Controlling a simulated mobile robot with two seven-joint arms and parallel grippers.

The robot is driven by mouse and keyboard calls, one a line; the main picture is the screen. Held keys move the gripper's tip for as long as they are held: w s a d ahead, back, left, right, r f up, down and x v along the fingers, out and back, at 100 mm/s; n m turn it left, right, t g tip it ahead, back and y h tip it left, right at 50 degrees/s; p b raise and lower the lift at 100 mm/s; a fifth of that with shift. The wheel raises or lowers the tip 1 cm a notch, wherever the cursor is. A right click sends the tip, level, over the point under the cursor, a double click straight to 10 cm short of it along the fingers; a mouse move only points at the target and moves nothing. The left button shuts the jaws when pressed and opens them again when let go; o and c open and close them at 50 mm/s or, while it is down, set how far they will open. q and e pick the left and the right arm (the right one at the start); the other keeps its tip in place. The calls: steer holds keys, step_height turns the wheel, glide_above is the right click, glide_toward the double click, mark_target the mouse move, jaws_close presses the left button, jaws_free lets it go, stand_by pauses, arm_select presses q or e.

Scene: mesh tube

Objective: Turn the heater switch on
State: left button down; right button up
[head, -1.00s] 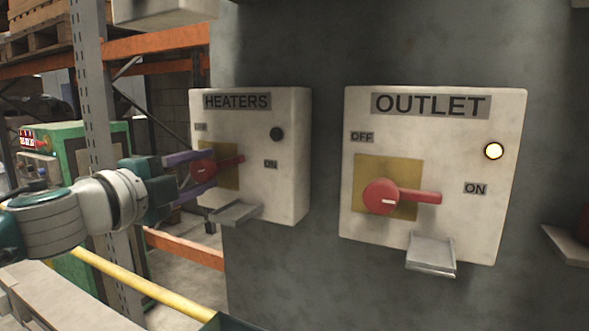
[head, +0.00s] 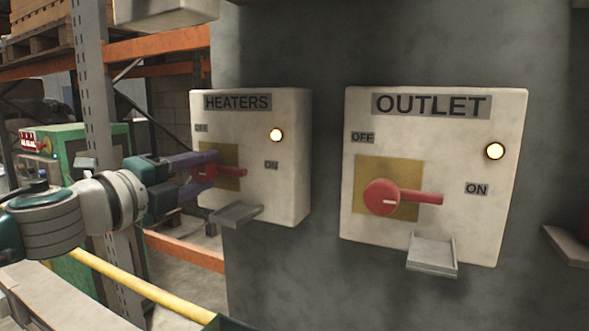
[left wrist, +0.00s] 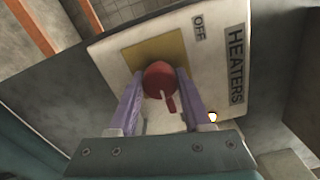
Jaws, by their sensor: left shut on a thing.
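The heaters box (head: 258,190) is a pale panel on the grey wall, with OFF and ON labels. Its red switch (head: 232,171) has its handle pointing right, toward the ON label. The indicator lamp (head: 276,135) on this box is lit. My left gripper (head: 205,168) is at the switch, its purple fingers on the red knob. In the left wrist view the fingers (left wrist: 158,92) stand on either side of the red knob (left wrist: 158,78), and the lamp (left wrist: 213,117) glows. The right gripper is not in view.
An outlet box (head: 450,130) with a red switch (head: 384,197) pointing to ON and a lit lamp stands to the right. Small metal ledges (head: 237,215) jut out below the boxes. A yellow rail (head: 150,290) and orange shelving (head: 160,42) are at left.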

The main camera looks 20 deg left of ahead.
arm_select(q)
steer(key=shift+c, duration=1.7)
jaws_free()
steer(key=shift+s, duration=0.1)
steer(key=s+b, duration=0.1)
steer(key=s, duration=0.8)
steer(key=shift+s+a+b, duration=0.3)
steer(key=shift+s+a, duration=0.1)
